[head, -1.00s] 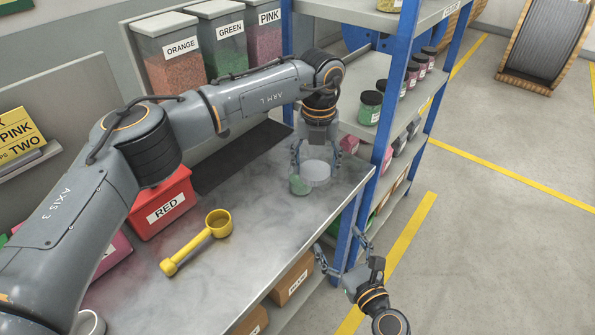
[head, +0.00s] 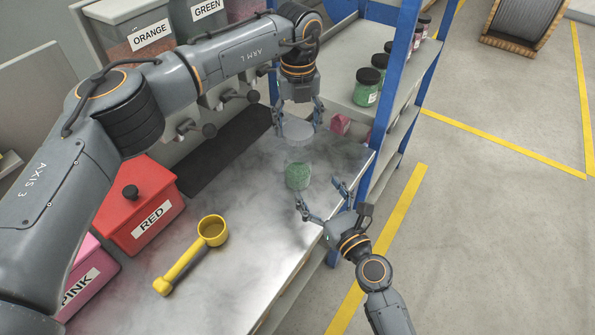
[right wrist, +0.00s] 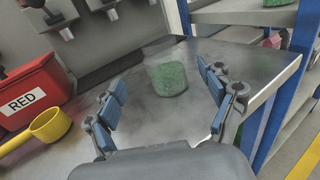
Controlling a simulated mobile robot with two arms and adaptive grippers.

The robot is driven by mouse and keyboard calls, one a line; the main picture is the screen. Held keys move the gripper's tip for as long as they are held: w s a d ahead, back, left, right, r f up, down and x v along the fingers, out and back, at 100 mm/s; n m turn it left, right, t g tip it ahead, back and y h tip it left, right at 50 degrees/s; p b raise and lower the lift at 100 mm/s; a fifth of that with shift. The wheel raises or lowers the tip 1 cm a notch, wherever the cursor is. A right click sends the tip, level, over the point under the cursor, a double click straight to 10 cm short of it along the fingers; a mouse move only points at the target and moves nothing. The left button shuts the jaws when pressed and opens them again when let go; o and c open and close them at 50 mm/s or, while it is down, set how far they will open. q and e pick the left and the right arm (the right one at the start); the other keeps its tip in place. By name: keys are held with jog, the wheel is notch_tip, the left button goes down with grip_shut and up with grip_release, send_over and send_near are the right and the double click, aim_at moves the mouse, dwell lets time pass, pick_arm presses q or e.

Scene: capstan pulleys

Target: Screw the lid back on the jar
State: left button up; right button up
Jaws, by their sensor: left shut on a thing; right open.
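The jar (head: 298,177) is clear glass with green granules in its lower part. It stands upright on the metal table near the right end, and also shows in the right wrist view (right wrist: 168,78). My left gripper (head: 298,122) is shut on the pale, whitish lid (head: 298,132) and holds it flat above the jar. The right wrist view shows no lid on the jar's rim. My right gripper (head: 317,192) is open and empty, just in front of the jar. In the right wrist view its fingers (right wrist: 158,92) spread to either side, with the jar beyond them.
A yellow scoop (head: 190,256) lies on the table (head: 245,285) left of the jar. A red bin (head: 140,205) and a pink bin (head: 85,283) stand further left. A blue-posted shelf (head: 395,90) with several dark-lidded jars stands right of the table end.

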aim_at(303, 167)
jog(key=x, duration=1.1)
jog(key=shift+r, duration=0.1)
jog(key=shift+s, duration=0.1)
jog(key=c, duration=1.5)
pick_arm(q)
jog(key=shift+f, duration=2.45)
pick_arm(e)
jog(key=shift+c, duration=0.4)
